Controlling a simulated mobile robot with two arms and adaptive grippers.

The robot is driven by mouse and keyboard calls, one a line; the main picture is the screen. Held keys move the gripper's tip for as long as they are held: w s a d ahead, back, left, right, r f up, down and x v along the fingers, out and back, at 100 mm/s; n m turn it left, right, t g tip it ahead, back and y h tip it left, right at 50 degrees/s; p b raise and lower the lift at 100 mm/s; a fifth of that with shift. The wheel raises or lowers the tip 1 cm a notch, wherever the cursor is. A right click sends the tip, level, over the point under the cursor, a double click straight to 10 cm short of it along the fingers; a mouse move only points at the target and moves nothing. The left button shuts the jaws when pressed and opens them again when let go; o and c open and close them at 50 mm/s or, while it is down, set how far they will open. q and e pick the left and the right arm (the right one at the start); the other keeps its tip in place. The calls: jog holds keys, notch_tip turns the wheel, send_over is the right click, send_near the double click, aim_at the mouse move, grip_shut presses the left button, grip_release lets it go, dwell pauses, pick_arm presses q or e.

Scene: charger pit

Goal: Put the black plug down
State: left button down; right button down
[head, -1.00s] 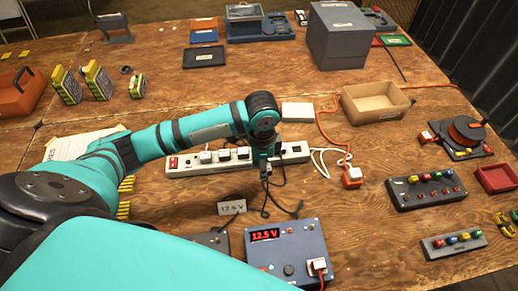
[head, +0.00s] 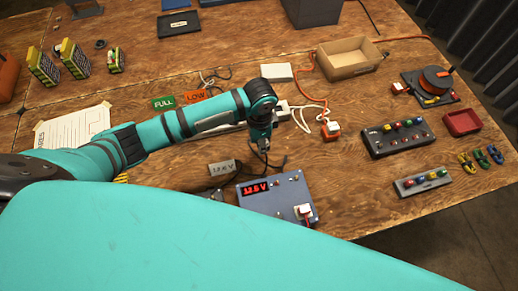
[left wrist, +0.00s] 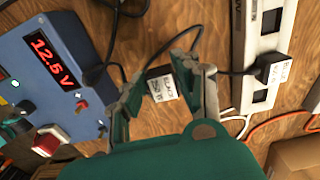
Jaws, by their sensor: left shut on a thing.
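My left gripper (head: 262,140) is above the wooden table between the white power strip (head: 285,110) and the blue meter box (head: 284,197). In the left wrist view its two fingers (left wrist: 165,88) stand on either side of a black plug with a white label (left wrist: 162,84), and it is shut on that plug. A dark cord hangs near the gripper. The power strip (left wrist: 268,30) is to the right of the fingers in that view, with another labelled black plug (left wrist: 273,66) in it. The meter box (left wrist: 45,75) is to the left. My arm hides most of the strip in the head view.
A cardboard tray (head: 348,58) is behind. A dark panel (head: 397,137) is to the right. Bare wood lies between.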

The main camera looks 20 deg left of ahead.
pick_arm(q)
jog(key=shift+w+f, duration=0.1)
jog(key=shift+f, duration=2.45)
jog(key=c, duration=1)
grip_release()
jog(key=shift+f, duration=0.15)
jog(key=shift+o, duration=0.2)
notch_tip(320, 180, up, 12)
jog(key=shift+r, duration=0.2)
